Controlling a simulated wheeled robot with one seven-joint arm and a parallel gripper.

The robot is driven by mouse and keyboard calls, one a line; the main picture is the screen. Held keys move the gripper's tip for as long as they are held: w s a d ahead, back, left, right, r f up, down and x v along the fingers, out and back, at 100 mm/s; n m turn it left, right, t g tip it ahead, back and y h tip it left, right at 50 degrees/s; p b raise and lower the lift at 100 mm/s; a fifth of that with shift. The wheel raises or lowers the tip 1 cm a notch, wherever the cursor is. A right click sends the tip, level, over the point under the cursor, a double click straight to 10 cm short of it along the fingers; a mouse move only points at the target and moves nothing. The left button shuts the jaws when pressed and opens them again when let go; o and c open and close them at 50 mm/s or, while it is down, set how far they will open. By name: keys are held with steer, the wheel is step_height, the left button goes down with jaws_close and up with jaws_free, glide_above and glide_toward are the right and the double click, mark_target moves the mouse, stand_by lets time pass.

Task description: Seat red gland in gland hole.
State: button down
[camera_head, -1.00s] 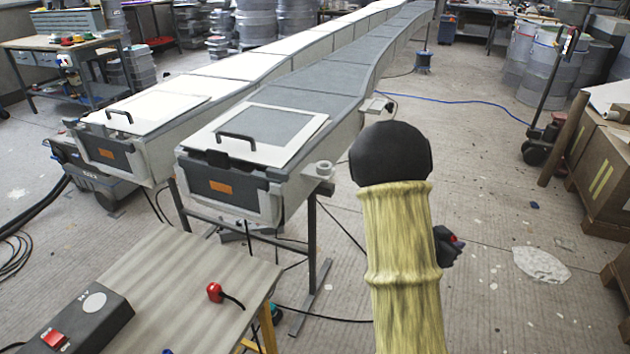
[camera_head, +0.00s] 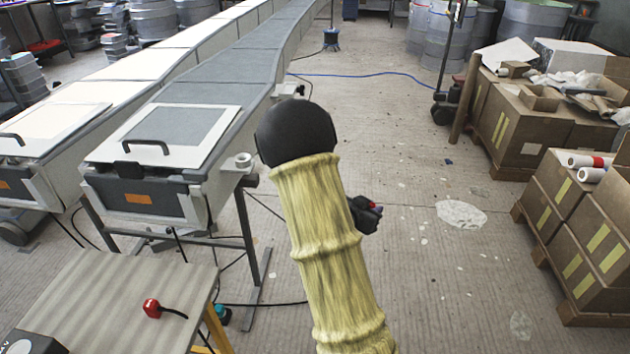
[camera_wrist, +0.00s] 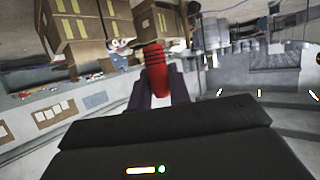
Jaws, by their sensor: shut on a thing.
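My gripper (camera_head: 366,212) shows partly behind my yellow-sleeved arm in the head view, with a spot of red at its tip. In the wrist view the fingers (camera_wrist: 158,98) are shut on a red ribbed piece, the red gland (camera_wrist: 154,68), which sticks out beyond them. A pale round collar with an opening (camera_head: 243,160) sits at the right front corner of the nearer mould (camera_head: 205,195). It may be the gland hole; I cannot tell for sure. My gripper is to the right of the collar and well apart from it.
A striped-top table (camera_head: 100,290) at the lower left bears a red piece with a black tail (camera_head: 152,308). A second mould (camera_head: 50,130) stands to the left. Cardboard boxes (camera_head: 530,120) are stacked on the right. A dark cable lies on the floor; open floor lies between moulds and boxes.

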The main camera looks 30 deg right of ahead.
steer(key=w+a+n+t+y+p, duration=0.1)
steer(key=a+n+t+y+p, duration=0.3)
steer(key=a, duration=1)
steer(key=w+a+r+n+t+y+p, duration=0.1)
steer(key=a+n+t+y+p, duration=0.3)
steer(key=a+n+y+p, duration=0.4)
steer(key=w+a+n+p, duration=0.1)
steer(key=a+p, duration=0.4)
steer(key=a, duration=0.1)
steer(key=shift+w+a+n+t, duration=0.2)
steer(key=shift+a+n+t, duration=0.05)
steer(key=shift+n+t, duration=0.05)
steer(key=shift+w+a+r, duration=0.1)
steer(key=shift+a, duration=0.05)
